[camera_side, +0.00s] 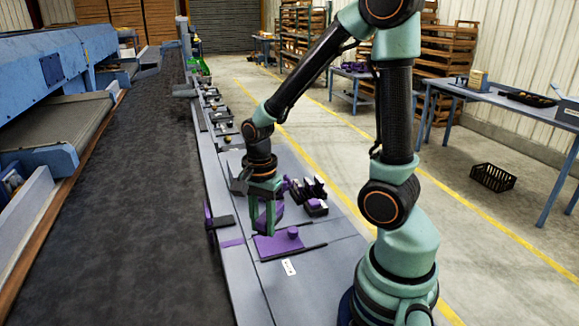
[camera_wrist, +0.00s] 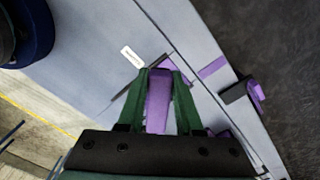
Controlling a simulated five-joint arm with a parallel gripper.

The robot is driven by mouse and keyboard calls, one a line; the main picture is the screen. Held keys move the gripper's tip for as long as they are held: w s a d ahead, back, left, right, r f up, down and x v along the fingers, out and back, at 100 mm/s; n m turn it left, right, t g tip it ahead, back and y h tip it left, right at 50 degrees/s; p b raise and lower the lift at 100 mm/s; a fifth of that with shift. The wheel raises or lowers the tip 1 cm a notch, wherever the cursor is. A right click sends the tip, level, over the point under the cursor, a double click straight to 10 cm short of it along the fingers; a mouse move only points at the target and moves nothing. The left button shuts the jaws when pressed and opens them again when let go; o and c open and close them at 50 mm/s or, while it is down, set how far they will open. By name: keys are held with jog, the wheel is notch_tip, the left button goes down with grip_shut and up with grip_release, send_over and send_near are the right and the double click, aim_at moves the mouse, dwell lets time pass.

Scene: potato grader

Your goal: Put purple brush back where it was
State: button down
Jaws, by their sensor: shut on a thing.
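My gripper (camera_side: 264,228) points down over the grey bench beside the dark belt, its green fingers closed. In the side view, purple shows behind and between the fingers, but the brush's outline is partly hidden. A flat purple piece (camera_side: 272,246) with a round knob lies on the bench just below the fingertips. I cannot tell whether the brush touches the bench.
A purple and black item (camera_side: 212,219) stands at the belt's edge, left of my gripper, beside a purple stripe (camera_side: 232,243). Several black, white and purple items (camera_side: 309,192) sit right of the gripper. A white label (camera_side: 289,267) lies on clear bench in front.

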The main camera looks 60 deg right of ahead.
jog(key=w+d+r+n, duration=0.25)
jog(key=w+d, duration=0.25)
jog(key=d, duration=0.5)
jog(key=w+d+r+n, duration=0.2)
jog(key=w+d+r, duration=0.25)
jog(key=d, duration=0.45)
jog(key=s+d+r+n, duration=0.2)
jog(key=s+d, duration=0.1)
jog(key=d, duration=0.7)
jog(key=s+d+r+n, duration=0.2)
jog(key=d+n, duration=0.1)
jog(key=d, duration=0.7)
notch_tip(320, 180, down, 20)
jog(key=shift+s+f, duration=0.1)
jog(key=shift+f, duration=0.05)
jog(key=c, duration=0.6)
grip_release()
jog(key=shift+f, duration=0.1)
